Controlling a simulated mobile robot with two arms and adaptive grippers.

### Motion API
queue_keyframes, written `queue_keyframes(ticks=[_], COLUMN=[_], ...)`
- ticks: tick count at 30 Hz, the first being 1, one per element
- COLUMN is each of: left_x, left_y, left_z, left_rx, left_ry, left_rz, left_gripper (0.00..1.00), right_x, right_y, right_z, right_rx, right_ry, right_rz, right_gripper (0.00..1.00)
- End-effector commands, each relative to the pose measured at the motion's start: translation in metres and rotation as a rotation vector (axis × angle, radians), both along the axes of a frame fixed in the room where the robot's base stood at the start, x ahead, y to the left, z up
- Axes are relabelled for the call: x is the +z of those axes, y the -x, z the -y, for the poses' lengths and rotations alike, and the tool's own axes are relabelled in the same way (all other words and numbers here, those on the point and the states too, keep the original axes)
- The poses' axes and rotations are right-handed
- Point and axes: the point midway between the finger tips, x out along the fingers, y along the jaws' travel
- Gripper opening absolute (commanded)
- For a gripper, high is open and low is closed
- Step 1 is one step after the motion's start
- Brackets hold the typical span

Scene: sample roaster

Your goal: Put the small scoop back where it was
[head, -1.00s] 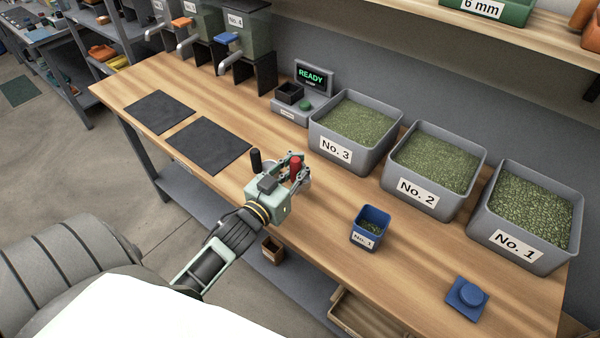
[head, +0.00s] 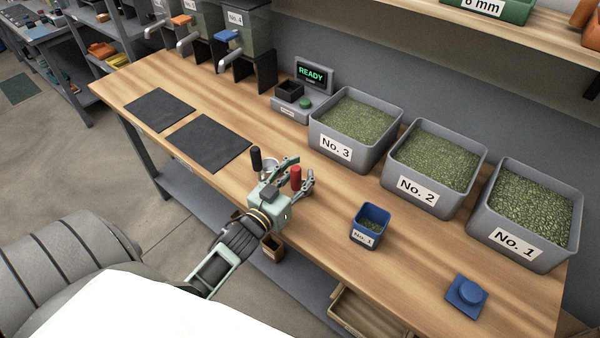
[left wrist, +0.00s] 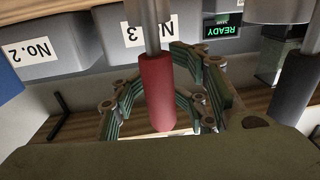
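A scoop with a red handle (head: 296,178) stands upright near the table's front edge. Its cup is hidden by my gripper. My left gripper (head: 301,172) is around the red handle, its fingers apart with gaps beside it. The left wrist view shows the red handle (left wrist: 157,90) on a metal stem between the spread fingers. A second scoop with a black handle (head: 256,158) stands to the left, its metal cup (head: 268,168) partly behind my gripper. The black handle also shows in the left wrist view (left wrist: 297,95). My right gripper is not in view.
Grey bins No. 3 (head: 314,139), No. 2 (head: 392,182) and No. 1 (head: 480,230) stand along the back. A blue cup (head: 366,238) and blue lid (head: 467,297) are to the right. Dark mats (head: 209,142) lie left. A scale (head: 290,107) reads READY.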

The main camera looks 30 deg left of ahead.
Motion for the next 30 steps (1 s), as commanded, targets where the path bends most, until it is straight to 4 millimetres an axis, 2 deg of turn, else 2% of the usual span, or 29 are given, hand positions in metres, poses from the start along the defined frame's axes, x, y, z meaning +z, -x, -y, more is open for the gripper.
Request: queue_keyframes(ticks=[11,14,24,30], left_x=[0.004,0.000,0.000,0.001], left_y=[0.001,0.015,0.085,0.112], left_z=[0.000,0.000,0.000,0.000], left_rx=[0.000,0.001,0.001,0.001], left_ry=[-0.001,0.001,0.001,0.000], left_rz=[-0.001,-0.003,-0.004,-0.002], left_gripper=[0.38,0.38,0.38,0.38], right_x=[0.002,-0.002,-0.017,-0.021], right_y=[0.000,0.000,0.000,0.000], right_z=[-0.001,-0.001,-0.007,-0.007], right_rx=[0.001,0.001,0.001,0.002], right_ry=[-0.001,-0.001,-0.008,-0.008], right_rz=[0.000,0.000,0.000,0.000], right_gripper=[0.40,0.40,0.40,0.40])
